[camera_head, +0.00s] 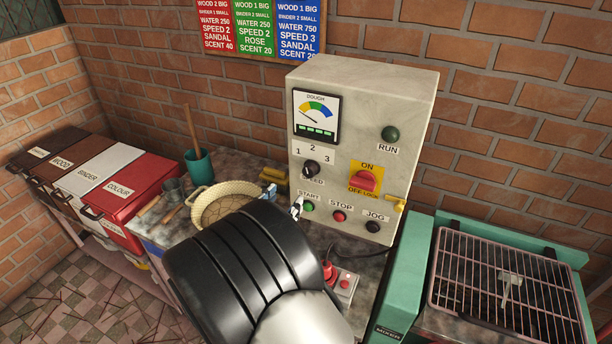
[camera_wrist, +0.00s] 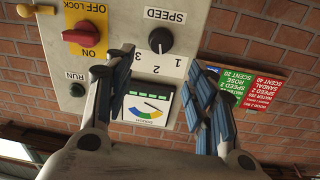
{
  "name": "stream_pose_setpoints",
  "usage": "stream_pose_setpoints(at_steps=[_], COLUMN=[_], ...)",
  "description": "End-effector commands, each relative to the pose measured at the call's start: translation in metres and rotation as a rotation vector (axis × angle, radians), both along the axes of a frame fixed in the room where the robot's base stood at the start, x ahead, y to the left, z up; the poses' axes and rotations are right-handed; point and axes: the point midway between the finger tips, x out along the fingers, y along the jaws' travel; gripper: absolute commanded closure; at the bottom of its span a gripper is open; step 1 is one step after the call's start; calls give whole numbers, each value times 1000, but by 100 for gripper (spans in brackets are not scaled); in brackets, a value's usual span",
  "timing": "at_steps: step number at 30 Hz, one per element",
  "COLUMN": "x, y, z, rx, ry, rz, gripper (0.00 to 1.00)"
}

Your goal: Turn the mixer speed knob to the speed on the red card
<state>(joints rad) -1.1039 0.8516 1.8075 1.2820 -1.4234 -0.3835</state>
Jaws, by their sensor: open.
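The mixer speed knob (camera_head: 312,168) is black and round, on the pale control box (camera_head: 390,95), below the numbers 1, 2 and 3. In the wrist view, which is upside down, the knob (camera_wrist: 160,40) shows a pale mark that seems to face the 2. The red card (camera_head: 216,26) on the wall reads speed 2; it also shows in the wrist view (camera_wrist: 262,90). My gripper (camera_wrist: 160,68) is open and empty in front of the panel, its fingers spread to either side of the knob and apart from it. In the head view my arm hides most of the gripper.
A red on/off switch (camera_head: 365,180) and a yellow lever (camera_head: 395,204) sit right of the knob. Start, stop (camera_head: 339,215) and jog buttons are below. A woven basket (camera_head: 225,203) and a teal cup (camera_head: 199,167) stand left. A grilled green mixer (camera_head: 420,275) stands right.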

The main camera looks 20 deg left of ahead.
Motion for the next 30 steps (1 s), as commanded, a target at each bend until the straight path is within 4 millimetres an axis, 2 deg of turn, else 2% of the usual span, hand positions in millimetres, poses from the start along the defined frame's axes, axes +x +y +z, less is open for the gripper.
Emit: stream_pose_setpoints(at_steps=[1,9,15,21,30], x=[13,71,103,117,118], y=[-4,-12,-15,-17,-17], z=[-2,-2,-1,0,0], rx=[2,2,2,1,0], ry=[-1,0,0,0,1], rz=[-6,-3,-1,1,1], gripper=[49,49,49,49,50])
